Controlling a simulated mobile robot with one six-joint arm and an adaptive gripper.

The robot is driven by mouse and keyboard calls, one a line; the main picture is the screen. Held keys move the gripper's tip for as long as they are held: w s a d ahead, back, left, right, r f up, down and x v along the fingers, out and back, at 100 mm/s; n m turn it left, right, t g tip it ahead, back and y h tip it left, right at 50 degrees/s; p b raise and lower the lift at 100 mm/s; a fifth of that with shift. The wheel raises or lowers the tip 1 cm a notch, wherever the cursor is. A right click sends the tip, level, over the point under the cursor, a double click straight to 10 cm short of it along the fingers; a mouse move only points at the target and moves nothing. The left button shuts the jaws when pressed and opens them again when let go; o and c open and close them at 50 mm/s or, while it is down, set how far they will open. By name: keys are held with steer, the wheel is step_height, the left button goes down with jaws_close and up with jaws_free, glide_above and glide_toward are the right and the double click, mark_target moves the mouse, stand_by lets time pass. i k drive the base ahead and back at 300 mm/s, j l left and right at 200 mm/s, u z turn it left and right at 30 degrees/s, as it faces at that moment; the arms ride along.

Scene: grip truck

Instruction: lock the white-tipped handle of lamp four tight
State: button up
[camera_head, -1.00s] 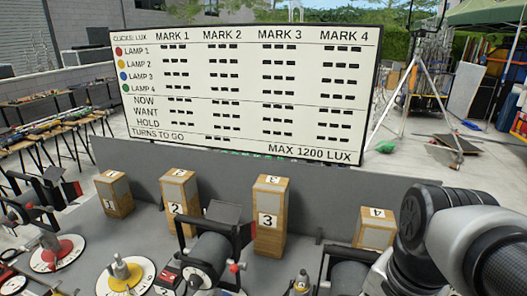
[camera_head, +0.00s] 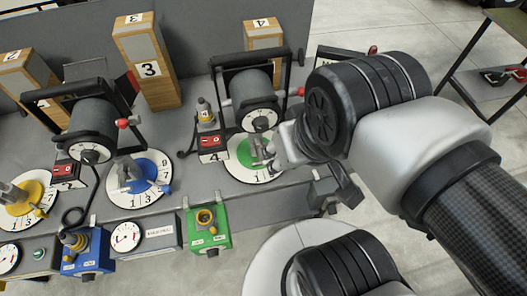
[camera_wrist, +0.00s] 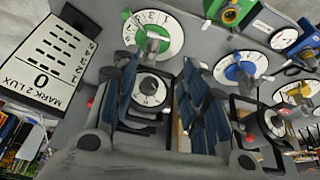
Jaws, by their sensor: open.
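Lamp four (camera_head: 243,90) is a dark grey drum in a black yoke, with a white numbered dial on its front end. Its green-and-white disc (camera_head: 243,150) lies in front, and a red-tipped handle (camera_head: 298,91) sits at the yoke's right side. I cannot make out the white-tipped handle for certain. My gripper (camera_head: 268,152) is over the right part of the green disc, partly hidden by my wrist. In the wrist view its dark blue fingers (camera_wrist: 163,65) stand open and apart, with lamp four's dial (camera_wrist: 150,90) seen between them and the green disc (camera_wrist: 155,33) above.
Lamp three (camera_head: 92,120) and its blue disc (camera_head: 138,183) stand to the left. A red box marked 4 (camera_head: 213,145) is beside the green disc. A green box (camera_head: 208,230) sits at the bench's front edge. A wooden block marked 3 (camera_head: 150,70) stands behind.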

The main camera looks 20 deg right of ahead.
mark_target(261, 161)
steer(key=j+z, duration=0.15)
steer(key=j, duration=0.45)
steer(key=k+j+z, duration=0.1)
steer(key=j, duration=0.5)
steer(key=j+z, duration=0.15)
steer(key=j, duration=0.4)
steer(key=k, duration=0.05)
